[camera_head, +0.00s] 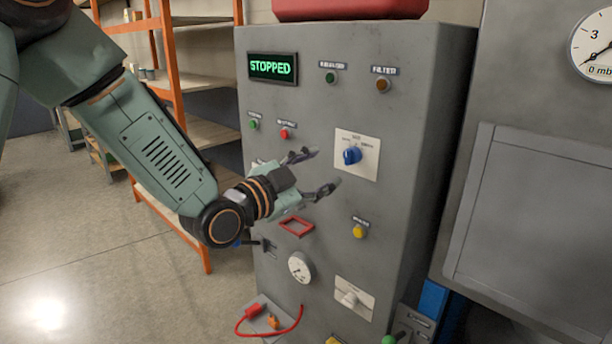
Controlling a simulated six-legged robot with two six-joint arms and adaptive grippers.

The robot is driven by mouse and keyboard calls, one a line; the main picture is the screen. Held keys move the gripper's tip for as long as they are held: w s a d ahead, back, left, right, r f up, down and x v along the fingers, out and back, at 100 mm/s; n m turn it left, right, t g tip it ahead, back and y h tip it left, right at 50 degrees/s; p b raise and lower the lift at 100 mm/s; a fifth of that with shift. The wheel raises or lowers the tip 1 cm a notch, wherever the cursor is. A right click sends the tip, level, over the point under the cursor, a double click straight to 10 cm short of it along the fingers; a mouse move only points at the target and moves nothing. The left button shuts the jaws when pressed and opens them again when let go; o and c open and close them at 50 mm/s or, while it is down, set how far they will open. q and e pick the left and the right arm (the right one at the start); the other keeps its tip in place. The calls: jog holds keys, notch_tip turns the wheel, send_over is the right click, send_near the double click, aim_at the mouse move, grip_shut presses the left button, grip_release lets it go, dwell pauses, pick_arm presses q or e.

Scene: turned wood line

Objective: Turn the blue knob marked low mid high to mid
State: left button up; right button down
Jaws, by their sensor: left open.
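The blue knob (352,156) sits on a pale square plate (371,143) on the front of a grey cabinet (400,80). Small marks are printed above the knob, too small to read surely. The knob's handle looks slanted; its exact setting cannot be told. My left gripper (322,171) is open, its two dark fingers pointing right toward the knob, just left of it and a little below. The fingers appear apart from the knob, with nothing between them. My right gripper is not in view.
Orange shelving (171,70) stands behind my left arm. A grey machine (540,210) stands right.

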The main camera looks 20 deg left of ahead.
pick_arm(q)
jog(key=v, duration=0.3)
jog(key=shift+s, duration=0.2)
jog(key=shift+w, duration=0.15)
dwell(0.3)
